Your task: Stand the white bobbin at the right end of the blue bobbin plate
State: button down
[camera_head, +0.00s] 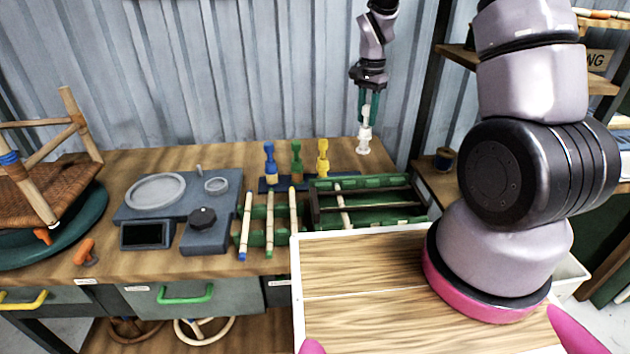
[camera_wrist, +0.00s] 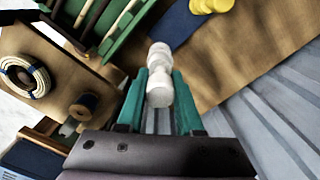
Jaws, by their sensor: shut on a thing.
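The white bobbin (camera_head: 364,140) hangs upright in my gripper (camera_head: 368,106), in the air above the back right of the workbench, near the metal wall. In the wrist view the white bobbin (camera_wrist: 159,75) sits between the two teal fingers (camera_wrist: 158,100), which are shut on it. The blue bobbin plate (camera_head: 268,184) lies at the back of the bench, left of my gripper. A blue bobbin (camera_head: 270,163), a green bobbin (camera_head: 296,160) and a yellow bobbin (camera_head: 322,158) stand on it. The plate's right part is partly hidden behind the green rack. In the wrist view the plate (camera_wrist: 176,24) shows at the top.
A green rack (camera_head: 365,183) with rods stands just in front of the plate's right side. A grey device (camera_head: 180,205) with a dial and dish is at left. A shelf (camera_head: 440,180) with a spool stands at right. Bare bench lies behind the plate.

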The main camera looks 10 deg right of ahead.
jog(key=a+f+m, duration=0.4)
jog(key=f+m, duration=0.3)
jog(key=f, duration=0.3)
jog(key=shift+w+a+m, duration=0.15)
jog(key=shift+m, duration=0.25)
jog(key=shift+f, duration=0.2)
jog(key=c, duration=0.6)
grip_release()
jog(key=shift+o, duration=0.2)
